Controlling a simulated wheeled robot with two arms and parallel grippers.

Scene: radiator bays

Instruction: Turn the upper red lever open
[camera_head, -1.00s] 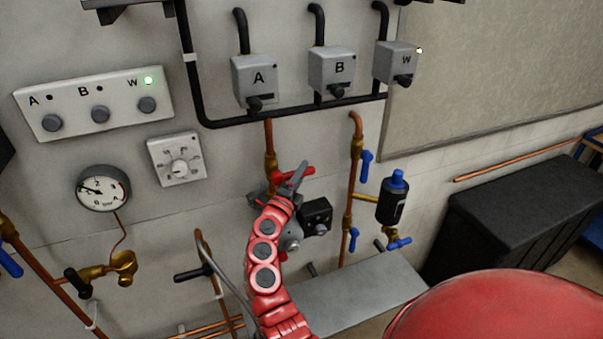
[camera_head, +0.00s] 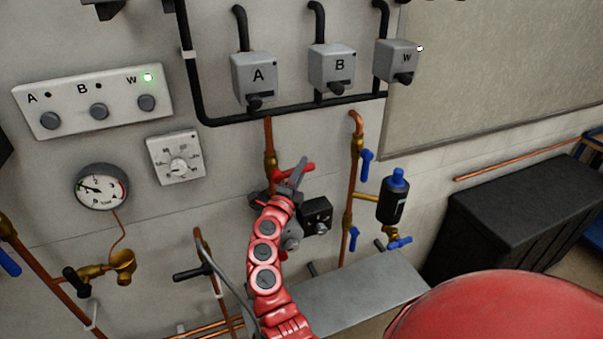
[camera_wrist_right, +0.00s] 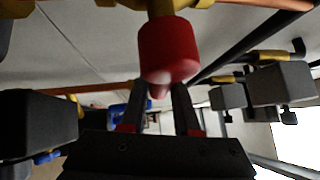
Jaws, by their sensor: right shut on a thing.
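The red lever (camera_head: 308,168) sits on the vertical copper pipe below box A, in the middle of the head view. My right gripper (camera_head: 299,172) reaches up to it from below, its grey fingers crossing in front of the lever. In the right wrist view the lever's red grip (camera_wrist_right: 168,48) shows large, hanging from a brass fitting. Its narrow end sits between the two dark fingers of my right gripper (camera_wrist_right: 169,95), which is shut on it. The lever's middle is hidden behind the fingers in the head view. My left gripper is not in view.
A black box with a knob (camera_head: 316,215) is close right of my right wrist. Blue levers (camera_head: 366,165) and a blue-topped black cylinder (camera_head: 393,200) are farther right. A gauge (camera_head: 101,187) and dial (camera_head: 177,160) are left. A grey shelf (camera_head: 350,292) lies below.

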